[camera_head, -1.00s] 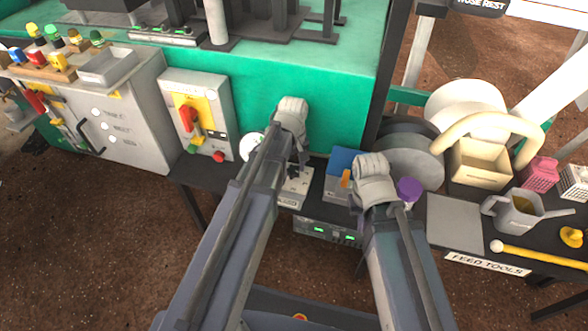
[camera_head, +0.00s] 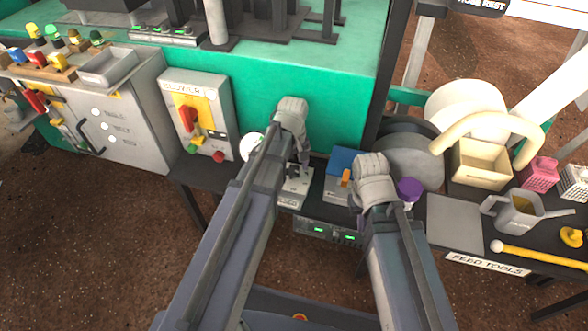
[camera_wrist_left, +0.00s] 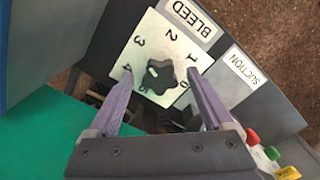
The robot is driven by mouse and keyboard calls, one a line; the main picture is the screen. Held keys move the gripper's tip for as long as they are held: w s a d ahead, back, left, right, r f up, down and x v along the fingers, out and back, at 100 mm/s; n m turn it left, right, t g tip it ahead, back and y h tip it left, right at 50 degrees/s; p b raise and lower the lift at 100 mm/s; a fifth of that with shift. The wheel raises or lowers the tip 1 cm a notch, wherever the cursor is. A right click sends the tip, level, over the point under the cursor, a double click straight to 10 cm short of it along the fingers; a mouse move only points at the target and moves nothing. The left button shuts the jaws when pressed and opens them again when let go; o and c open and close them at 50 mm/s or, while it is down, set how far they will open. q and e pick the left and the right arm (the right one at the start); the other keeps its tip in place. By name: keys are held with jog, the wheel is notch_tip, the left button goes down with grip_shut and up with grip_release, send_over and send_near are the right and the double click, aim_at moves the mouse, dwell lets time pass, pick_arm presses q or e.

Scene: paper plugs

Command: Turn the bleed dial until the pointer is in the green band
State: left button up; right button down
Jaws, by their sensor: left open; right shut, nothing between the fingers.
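The bleed dial is a black lobed knob (camera_wrist_left: 158,77) on a white plate with numerals, beside a BLEED label (camera_wrist_left: 190,17). A pale mark on the knob lies on the side of the 3 and 4. My left gripper (camera_wrist_left: 160,74) is open, its purple fingers on either side of the knob with gaps visible. In the head view my left gripper (camera_head: 302,158) is over the dial plate (camera_head: 296,187). A white round gauge (camera_head: 251,147) is partly behind my left arm; its pointer and green band cannot be made out. My right gripper (camera_head: 362,196) is shut, mostly hidden by its wrist.
A blue box (camera_head: 343,161) with an orange part is beside my right wrist. A purple round item (camera_head: 410,190) is right of it. The blower switch box (camera_head: 197,115) stands left, the green machine wall (camera_head: 335,120) behind. A SUCTION label (camera_wrist_left: 249,67) is near the dial.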

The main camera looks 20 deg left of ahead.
dwell(0.4)
pick_arm(q)
jog(key=shift+r+p, duration=2)
jog(key=shift+r, duration=0.1)
jog(key=shift+r+p, duration=1.9)
jog(key=shift+p, duration=0.1)
notch_tip(320, 180, up, 8)
jog(key=p, duration=0.8)
send_over(293, 169)
jog(key=shift+f, duration=0.1)
